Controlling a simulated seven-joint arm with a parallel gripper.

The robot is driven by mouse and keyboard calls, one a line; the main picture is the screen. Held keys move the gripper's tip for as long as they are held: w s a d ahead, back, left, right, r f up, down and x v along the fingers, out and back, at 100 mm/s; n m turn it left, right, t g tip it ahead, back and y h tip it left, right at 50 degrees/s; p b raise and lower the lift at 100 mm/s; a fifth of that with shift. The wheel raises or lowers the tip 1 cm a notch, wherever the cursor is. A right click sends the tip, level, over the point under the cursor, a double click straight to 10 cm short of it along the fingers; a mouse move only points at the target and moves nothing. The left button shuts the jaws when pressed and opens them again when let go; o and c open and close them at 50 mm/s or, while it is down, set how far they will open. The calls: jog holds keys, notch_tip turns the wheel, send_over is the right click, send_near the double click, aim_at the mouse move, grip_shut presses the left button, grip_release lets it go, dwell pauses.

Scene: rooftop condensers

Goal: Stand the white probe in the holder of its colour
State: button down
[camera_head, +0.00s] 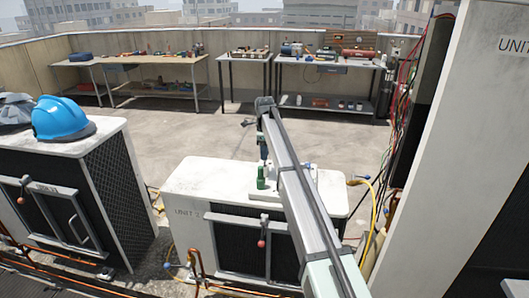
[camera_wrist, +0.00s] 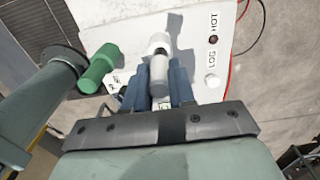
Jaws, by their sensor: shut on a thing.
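My gripper (camera_wrist: 160,82) is shut on the white probe (camera_wrist: 158,72), a pale cylinder between its blue fingers in the wrist view. A white rounded piece (camera_wrist: 158,42) shows just beyond the probe's end; I cannot tell whether it is the white holder or part of the probe, or whether they touch. In the head view my gripper (camera_head: 264,156) is above the condenser top, close to the green cylinder, and my arm hides much of that area.
A white board (camera_wrist: 197,48) has the words HOT and LOG beside a small dark red spot (camera_wrist: 213,40). The condenser top (camera_head: 195,178) is bare at left. A blue helmet (camera_head: 62,119) sits on the left unit. Yellow hose (camera_head: 374,205) and cables lie at right.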

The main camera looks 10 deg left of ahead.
jog(key=shift+f, duration=1.25)
dwell(0.7)
jog(key=c, duration=0.9)
grip_release()
jog(key=shift+o, duration=0.2)
notch_tip(320, 180, up, 14)
jog(key=shift+f, duration=0.15)
